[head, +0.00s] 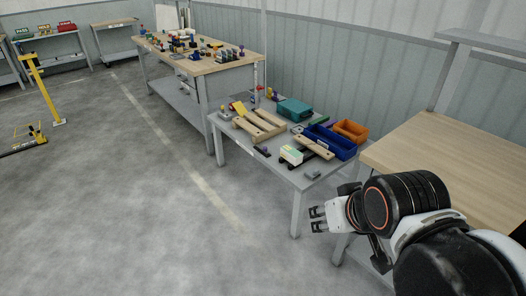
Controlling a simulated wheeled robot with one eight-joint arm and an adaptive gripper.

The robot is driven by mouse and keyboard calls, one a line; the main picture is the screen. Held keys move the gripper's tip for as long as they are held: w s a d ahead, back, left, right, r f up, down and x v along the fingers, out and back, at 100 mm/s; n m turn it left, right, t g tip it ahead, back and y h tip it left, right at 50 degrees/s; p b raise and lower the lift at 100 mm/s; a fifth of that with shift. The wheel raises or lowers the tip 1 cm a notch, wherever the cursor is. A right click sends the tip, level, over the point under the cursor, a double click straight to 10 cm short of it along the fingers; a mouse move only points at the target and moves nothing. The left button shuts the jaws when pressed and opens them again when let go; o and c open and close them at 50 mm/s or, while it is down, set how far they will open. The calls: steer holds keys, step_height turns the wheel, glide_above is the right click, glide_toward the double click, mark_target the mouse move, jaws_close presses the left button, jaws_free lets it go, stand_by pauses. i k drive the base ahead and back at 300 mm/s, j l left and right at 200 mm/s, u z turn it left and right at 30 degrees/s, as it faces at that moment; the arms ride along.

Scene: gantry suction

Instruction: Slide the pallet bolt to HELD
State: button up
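A small wooden pallet-like frame (260,126) lies on the low grey table (273,168) in the middle of the head view. I cannot make out a bolt on it or a HELD marking; details there are too small to tell. My gripper (317,219) is in front of the grey table's right front corner, apart from the table and its objects. Its two fingers stand apart with nothing visible between them.
Blue (332,141), orange (350,130) and teal (294,109) boxes crowd the grey table. A wooden bench (435,150) stands at right. A longer workbench (205,66) holds many small parts. A yellow stand (42,88) is at left. The floor at front left is clear.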

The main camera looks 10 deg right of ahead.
mark_target(264, 150)
steer(key=i+j, duration=0.1)
steer(key=i, duration=0.4)
steer(key=i+j+z, duration=0.1)
steer(key=i, duration=0.4)
steer(key=i+j, duration=0.1)
steer(key=i, duration=0.35)
steer(key=i+j+z, duration=0.1)
steer(key=i, duration=0.4)
